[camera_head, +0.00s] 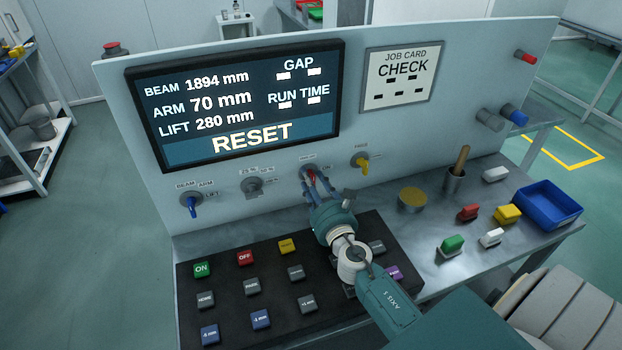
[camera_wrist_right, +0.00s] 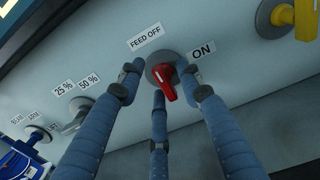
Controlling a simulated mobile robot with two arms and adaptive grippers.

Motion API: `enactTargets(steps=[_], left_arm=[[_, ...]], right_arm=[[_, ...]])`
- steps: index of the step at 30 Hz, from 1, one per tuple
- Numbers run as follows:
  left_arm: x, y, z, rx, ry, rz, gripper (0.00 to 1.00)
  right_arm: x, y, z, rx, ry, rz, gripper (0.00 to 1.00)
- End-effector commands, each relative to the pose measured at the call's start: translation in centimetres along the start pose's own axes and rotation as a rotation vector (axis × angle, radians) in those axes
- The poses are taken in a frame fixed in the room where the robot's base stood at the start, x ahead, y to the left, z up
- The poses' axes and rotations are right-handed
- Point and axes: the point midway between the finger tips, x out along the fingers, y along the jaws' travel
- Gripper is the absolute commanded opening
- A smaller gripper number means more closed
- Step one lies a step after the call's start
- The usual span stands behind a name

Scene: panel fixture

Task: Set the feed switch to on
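The feed switch is a red rotary knob (camera_head: 311,175) on the panel below the screen. In the right wrist view the red knob (camera_wrist_right: 163,84) sits on a grey disc, with "FEED OFF" above and "ON" to its right. Its handle points down and slightly right in that view, away from both labels. My right gripper (camera_head: 318,187) is at the knob in the head view. In the wrist view its three fingers (camera_wrist_right: 160,84) are spread around the knob, with a gap left of the handle; contact on the right is unclear. My left gripper is not in view.
A blue knob (camera_head: 194,205) and a grey knob (camera_head: 252,186) sit left of the switch; a yellow knob (camera_head: 361,162) sits right. A black button board (camera_head: 226,274) lies below my gripper. Right are a cup (camera_head: 454,181), small blocks and a blue bin (camera_head: 547,206).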

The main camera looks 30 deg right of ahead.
Motion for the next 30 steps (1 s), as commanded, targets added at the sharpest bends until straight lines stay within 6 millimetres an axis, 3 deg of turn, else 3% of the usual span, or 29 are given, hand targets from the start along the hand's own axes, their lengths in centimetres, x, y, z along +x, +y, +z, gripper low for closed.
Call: enactTargets(steps=[3, 11, 16, 17, 30], left_arm=[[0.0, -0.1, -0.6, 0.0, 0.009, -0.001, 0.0], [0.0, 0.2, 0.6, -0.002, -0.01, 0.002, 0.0], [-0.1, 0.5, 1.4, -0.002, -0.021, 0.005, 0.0], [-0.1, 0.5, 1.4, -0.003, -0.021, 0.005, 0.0], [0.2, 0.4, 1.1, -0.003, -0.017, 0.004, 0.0]], right_arm=[[0.6, 0.0, 0.0, 0.001, 0.0, 0.0, 0.35], [0.7, 0.0, 0.0, 0.001, 0.0, 0.0, 0.35], [0.6, 0.0, 0.0, 0.001, 0.0, 0.0, 0.02], [0.6, 0.0, 0.0, 0.001, 0.0, 0.0, 0.0], [0.6, 0.0, 0.0, 0.069, 0.0, 0.001, 0.0]])
